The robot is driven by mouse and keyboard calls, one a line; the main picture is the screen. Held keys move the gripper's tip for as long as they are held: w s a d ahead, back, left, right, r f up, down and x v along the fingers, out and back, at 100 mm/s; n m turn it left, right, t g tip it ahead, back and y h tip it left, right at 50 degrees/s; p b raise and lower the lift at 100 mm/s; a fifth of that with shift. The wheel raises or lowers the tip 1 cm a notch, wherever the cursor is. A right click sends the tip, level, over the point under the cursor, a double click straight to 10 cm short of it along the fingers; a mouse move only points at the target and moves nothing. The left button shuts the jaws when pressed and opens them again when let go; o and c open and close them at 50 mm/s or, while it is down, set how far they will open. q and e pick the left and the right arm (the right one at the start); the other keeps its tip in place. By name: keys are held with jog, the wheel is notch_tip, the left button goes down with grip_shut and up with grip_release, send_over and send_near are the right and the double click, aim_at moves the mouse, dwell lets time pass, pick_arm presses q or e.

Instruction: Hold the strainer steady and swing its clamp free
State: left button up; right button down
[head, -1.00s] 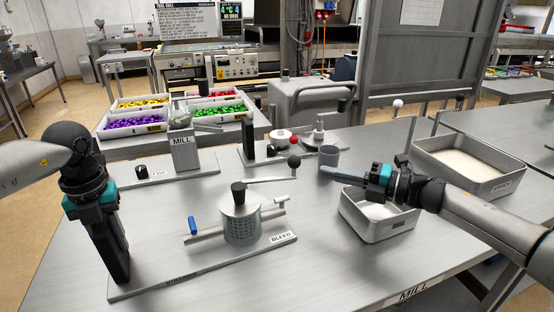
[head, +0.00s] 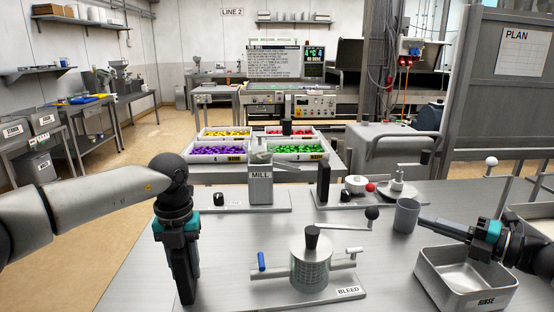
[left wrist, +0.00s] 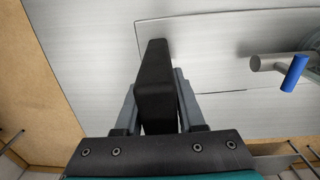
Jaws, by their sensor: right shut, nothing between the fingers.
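The strainer (head: 310,272) is a grey perforated cylinder with a black knob on its lid, upright on a base plate. A blue handle (head: 262,262) sits on the pipe at its left, and a pale handle at its right. A lever with a black ball (head: 372,213) extends behind it; I cannot tell which part is the clamp. My left gripper (head: 185,290) points down at the plate's left end. The left wrist view shows its fingers on both sides of a black upright grip (left wrist: 155,85). My right gripper (head: 422,220) is shut and empty, right of the ball, pointing left.
A grey cup (head: 406,215) stands near my right fingertips. The RINSE tray (head: 465,288) is below my right gripper. The MILL block (head: 261,185) and other fixtures stand behind the strainer. Bins of coloured pieces (head: 220,150) lie beyond.

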pick_arm(q)
jog(key=shift+o, duration=0.7)
jog(key=shift+w, duration=0.1)
jog(key=shift+o, duration=1.3)
jog(key=shift+r, duration=0.15)
jog(key=shift+w+r, duration=0.1)
